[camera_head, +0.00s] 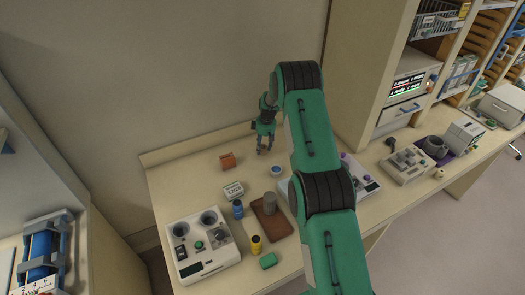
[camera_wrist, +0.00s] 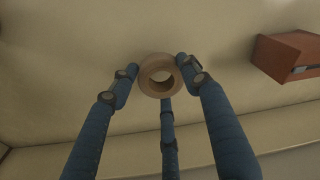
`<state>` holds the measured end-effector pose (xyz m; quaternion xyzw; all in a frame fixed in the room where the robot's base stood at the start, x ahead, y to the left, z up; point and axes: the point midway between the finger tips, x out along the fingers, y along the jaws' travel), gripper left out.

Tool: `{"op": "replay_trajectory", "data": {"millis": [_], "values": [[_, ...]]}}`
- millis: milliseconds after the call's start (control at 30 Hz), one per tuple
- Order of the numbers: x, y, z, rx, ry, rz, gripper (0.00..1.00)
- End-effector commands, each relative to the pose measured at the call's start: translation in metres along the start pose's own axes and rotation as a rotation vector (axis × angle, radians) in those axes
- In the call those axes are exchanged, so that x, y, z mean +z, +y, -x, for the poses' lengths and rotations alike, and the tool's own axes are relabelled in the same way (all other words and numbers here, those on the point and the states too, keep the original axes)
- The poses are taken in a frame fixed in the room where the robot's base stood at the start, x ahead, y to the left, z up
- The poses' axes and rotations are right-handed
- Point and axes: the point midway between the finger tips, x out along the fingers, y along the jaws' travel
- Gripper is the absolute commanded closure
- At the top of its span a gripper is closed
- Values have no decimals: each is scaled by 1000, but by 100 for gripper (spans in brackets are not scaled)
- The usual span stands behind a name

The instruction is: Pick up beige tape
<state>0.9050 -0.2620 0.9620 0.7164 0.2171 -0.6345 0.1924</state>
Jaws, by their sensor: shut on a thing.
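The beige tape (camera_wrist: 145,82) is a small ring with a round hole, seen in the wrist view between my fingertips. My gripper (camera_wrist: 157,78) is shut on it, with blue fingers at its left and right sides and a third finger below. In the head view my gripper (camera_head: 264,150) points down over the back of the counter. The tape cannot be made out there. Whether the tape touches the counter or hangs above it I cannot tell.
An orange-brown block (camera_head: 227,161) lies left of my gripper; it also shows in the wrist view (camera_wrist: 290,55). A blue-rimmed round item (camera_head: 277,170) is close in front. A brown tray (camera_head: 268,232) with a grey cylinder (camera_head: 269,203) and a white device (camera_head: 201,244) stand nearer. The back wall is close behind.

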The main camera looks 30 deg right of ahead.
Motion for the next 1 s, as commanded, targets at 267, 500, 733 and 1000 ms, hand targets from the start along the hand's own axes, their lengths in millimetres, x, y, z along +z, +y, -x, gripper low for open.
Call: {"op": "replay_trajectory", "data": {"millis": [267, 500, 733, 1000], "values": [[-5, 0, 39, 1, 0, 0, 73], [-8, 0, 65, 0, 0, 0, 73], [-9, 0, 72, 0, -1, 0, 73], [-9, 0, 72, 0, 0, 0, 73]]}}
